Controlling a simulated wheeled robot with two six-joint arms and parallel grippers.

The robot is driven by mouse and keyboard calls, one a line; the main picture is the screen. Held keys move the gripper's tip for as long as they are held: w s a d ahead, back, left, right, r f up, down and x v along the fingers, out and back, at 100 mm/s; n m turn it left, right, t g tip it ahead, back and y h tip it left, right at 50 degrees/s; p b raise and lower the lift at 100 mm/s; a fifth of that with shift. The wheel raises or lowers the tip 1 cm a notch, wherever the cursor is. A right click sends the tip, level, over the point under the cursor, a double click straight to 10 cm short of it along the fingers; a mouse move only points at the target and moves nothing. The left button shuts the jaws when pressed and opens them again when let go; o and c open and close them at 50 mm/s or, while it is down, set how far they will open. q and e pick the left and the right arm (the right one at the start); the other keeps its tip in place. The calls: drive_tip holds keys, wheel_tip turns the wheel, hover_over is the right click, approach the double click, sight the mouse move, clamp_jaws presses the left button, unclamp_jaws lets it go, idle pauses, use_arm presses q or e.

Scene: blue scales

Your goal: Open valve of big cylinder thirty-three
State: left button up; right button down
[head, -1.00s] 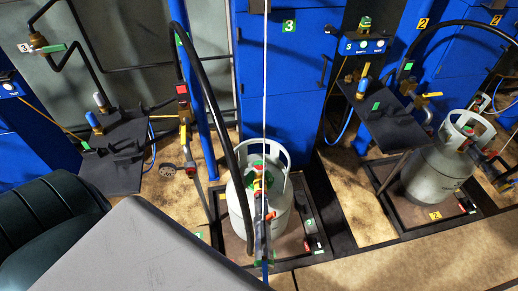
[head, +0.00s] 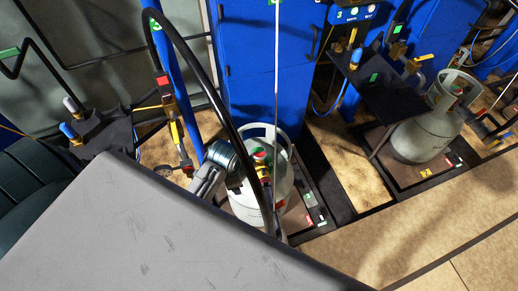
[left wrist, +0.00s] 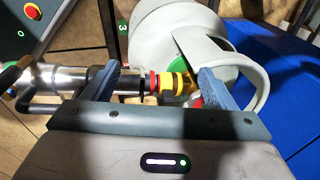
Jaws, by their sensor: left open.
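A big pale grey cylinder (head: 246,207) stands on the middle scale, partly hidden by my left arm and a black hose. My left gripper (head: 238,182) is at the cylinder's left side, near the valve. In the left wrist view, its two blue-grey fingers (left wrist: 160,72) are apart, with the red-yellow fitting (left wrist: 165,83) in line between them. The green handwheel (left wrist: 183,66) shows close to the right finger, partly hidden. Contact cannot be told. My right gripper is not seen.
A black hose (head: 208,80) arches down over the cylinder. A blue cabinet (head: 255,60) stands behind. A second cylinder (head: 425,137) stands on another scale at right, beside a dark shelf (head: 385,88). The tan floor (head: 420,225) at front right is clear.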

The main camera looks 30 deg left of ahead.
use_arm(q)
drive_tip(key=w+r+m+g, duration=0.1)
drive_tip(key=w+r+m, duration=0.1)
drive_tip(key=w+m, duration=0.7)
drive_tip(key=m, duration=0.3)
approach(259, 152)
drive_tip(key=shift+g+h, duration=0.3)
drive_tip(key=shift+g, duration=0.1)
drive_tip(key=f, duration=0.7)
drive_tip(key=shift+w+a, duration=0.25)
drive_tip(key=shift+w, duration=0.1)
drive_tip(key=shift+f, duration=0.8)
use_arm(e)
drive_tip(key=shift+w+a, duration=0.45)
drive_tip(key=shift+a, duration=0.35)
use_arm(q)
drive_tip(key=shift+c, duration=0.5)
